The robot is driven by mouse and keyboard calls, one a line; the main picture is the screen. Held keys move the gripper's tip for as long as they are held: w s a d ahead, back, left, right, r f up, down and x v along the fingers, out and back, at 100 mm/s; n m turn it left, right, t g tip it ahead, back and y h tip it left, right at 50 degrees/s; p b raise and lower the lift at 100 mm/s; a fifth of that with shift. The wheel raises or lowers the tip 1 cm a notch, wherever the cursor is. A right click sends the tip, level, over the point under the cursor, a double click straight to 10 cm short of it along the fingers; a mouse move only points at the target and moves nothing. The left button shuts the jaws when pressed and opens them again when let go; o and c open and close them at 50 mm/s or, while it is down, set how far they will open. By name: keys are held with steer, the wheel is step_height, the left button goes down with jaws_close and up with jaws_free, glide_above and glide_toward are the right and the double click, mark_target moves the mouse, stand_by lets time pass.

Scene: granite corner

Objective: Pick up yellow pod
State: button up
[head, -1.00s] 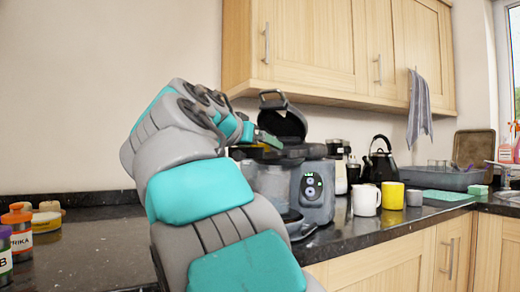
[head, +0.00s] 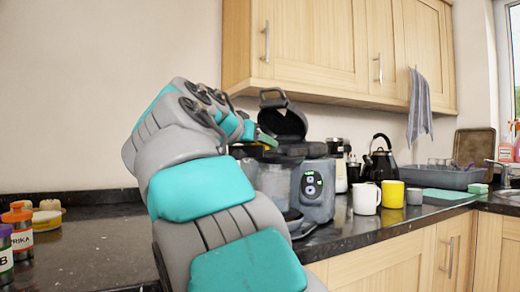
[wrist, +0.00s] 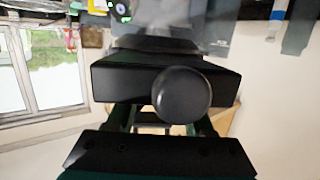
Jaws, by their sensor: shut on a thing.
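No yellow pod can be made out in either view. My gripper (head: 266,138) is at the open coffee machine (head: 312,190), by its raised black lid (head: 283,122); my arm hides part of the machine. In the wrist view my dark gripper (wrist: 150,78) is shut on a dark round thing (wrist: 182,94), which looks grey-black in shadow. I cannot tell from its colour whether this is the pod. The machine's panel, with a green light, shows at the top of the wrist view (wrist: 120,10).
A white mug (head: 366,199), a yellow mug (head: 393,194) and a black kettle (head: 381,161) stand right of the machine. Spice jars (head: 18,235) stand at the far left of the dark counter (head: 95,235). Wooden cupboards (head: 310,45) hang above. The counter behind my arm is mostly clear.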

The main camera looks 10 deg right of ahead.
steer(key=shift+r, duration=0.15)
jaws_close()
steer(key=shift+r+p, duration=0.65)
steer(key=shift+r, duration=1)
steer(key=shift+s, duration=0.35)
steer(key=s+r+b, duration=0.1)
steer(key=s+b, duration=0.2)
steer(key=s, duration=1.2)
steer(key=shift+s+r, duration=0.15)
steer(key=shift+r, duration=0.05)
steer(key=shift+s, duration=0.1)
